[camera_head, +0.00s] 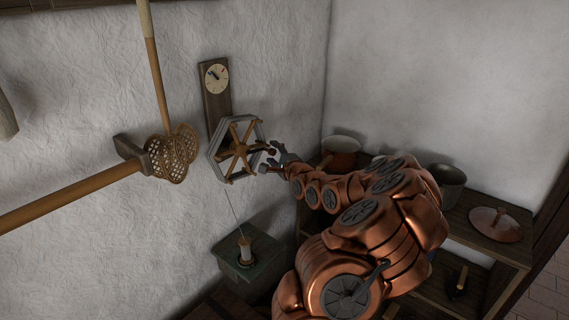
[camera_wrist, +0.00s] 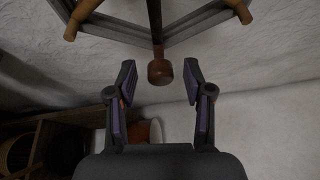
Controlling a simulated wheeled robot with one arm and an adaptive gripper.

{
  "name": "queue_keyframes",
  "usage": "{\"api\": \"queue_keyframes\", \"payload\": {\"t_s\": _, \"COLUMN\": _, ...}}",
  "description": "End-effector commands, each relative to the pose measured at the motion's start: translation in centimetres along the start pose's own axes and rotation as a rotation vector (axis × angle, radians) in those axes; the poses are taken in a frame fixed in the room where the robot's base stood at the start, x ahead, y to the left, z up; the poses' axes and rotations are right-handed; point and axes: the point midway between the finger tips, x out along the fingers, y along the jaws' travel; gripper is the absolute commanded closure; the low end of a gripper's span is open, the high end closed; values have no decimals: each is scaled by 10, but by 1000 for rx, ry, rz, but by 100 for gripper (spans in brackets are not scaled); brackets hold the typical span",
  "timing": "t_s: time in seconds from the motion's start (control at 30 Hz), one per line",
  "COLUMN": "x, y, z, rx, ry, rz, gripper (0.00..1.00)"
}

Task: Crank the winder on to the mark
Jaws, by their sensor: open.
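The winder (camera_head: 240,150) is a grey six-sided wheel with wooden spokes on the white wall. Its rim and pegs also show at the top of the wrist view (camera_wrist: 185,36). A brown knob (camera_wrist: 160,72) hangs into the gap between my fingertips, apparently untouched. A round dial (camera_head: 216,78) with a dark hand and a small red mark sits on a wooden board above the wheel. A thread runs down from the wheel to a pale spool (camera_head: 245,248) on a green box. My gripper (camera_wrist: 160,83) is open, at the right side of the wheel.
A shelf (camera_head: 480,240) at the right holds a copper pot (camera_head: 341,150), a grey pot (camera_head: 447,186) and a lid (camera_head: 495,222). Bare wall lies above the shelf.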

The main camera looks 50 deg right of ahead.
Motion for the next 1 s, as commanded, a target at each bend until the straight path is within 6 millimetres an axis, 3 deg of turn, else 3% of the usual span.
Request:
{"api": "queue_keyframes", "payload": {"t_s": 0.6, "x": -70, "y": 0, "z": 0, "rx": 3, "ry": 1, "rz": 1, "gripper": 49}}
{"api": "queue_keyframes", "payload": {"t_s": 1.0, "x": -103, "y": 0, "z": 0, "rx": 2, "ry": 1, "rz": -2, "gripper": 49}}
